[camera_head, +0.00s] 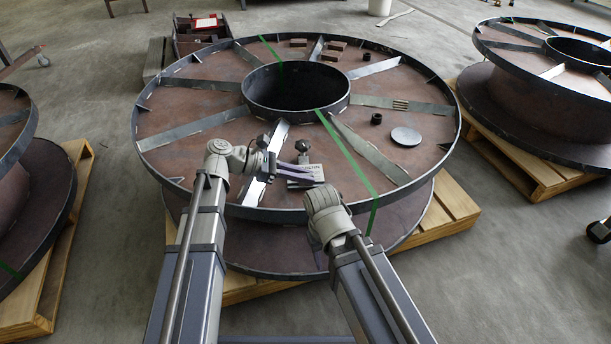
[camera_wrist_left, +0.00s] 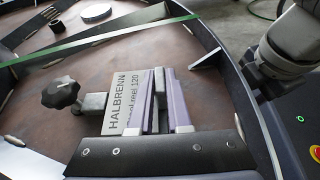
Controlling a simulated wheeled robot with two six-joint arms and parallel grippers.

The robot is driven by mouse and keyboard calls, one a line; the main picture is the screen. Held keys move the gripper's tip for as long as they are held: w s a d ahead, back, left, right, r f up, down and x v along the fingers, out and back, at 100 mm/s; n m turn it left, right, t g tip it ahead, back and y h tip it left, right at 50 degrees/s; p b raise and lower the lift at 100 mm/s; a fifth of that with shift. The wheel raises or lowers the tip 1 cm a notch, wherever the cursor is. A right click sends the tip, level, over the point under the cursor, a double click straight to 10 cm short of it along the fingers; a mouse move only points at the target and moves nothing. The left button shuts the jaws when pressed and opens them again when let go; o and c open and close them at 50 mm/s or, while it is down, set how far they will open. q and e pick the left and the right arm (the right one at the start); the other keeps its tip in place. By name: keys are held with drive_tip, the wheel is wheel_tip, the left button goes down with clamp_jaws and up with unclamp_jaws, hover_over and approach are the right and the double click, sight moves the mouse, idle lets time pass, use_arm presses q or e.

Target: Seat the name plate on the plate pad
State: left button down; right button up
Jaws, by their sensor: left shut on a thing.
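The name plate (camera_head: 305,171) is a light plate with dark lettering over the near part of the big reel's upper flange. In the left wrist view its face (camera_wrist_left: 124,100) reads HALBRENN and "reel 120". My left gripper (camera_head: 290,171) has purple-grey fingers and is shut on the name plate; the fingers (camera_wrist_left: 163,98) are at the plate's right side in the wrist view. Whether the plate touches anything below is not clear. I cannot pick out the plate pad for certain; the gripper and plate may hide it. My right arm ends near the reel's front rim, its gripper out of sight.
Steel ribs and a wide hub ring (camera_head: 296,108) stand on the flange. A grey disc (camera_head: 406,136) lies at right. A black knob (camera_wrist_left: 60,92) on a metal block is close beside the name plate.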

idle(0.4)
use_arm(q)
drive_tip(key=c, duration=0.8)
unclamp_jaws()
drive_tip(key=shift+f, duration=0.1)
drive_tip(key=o, duration=0.8)
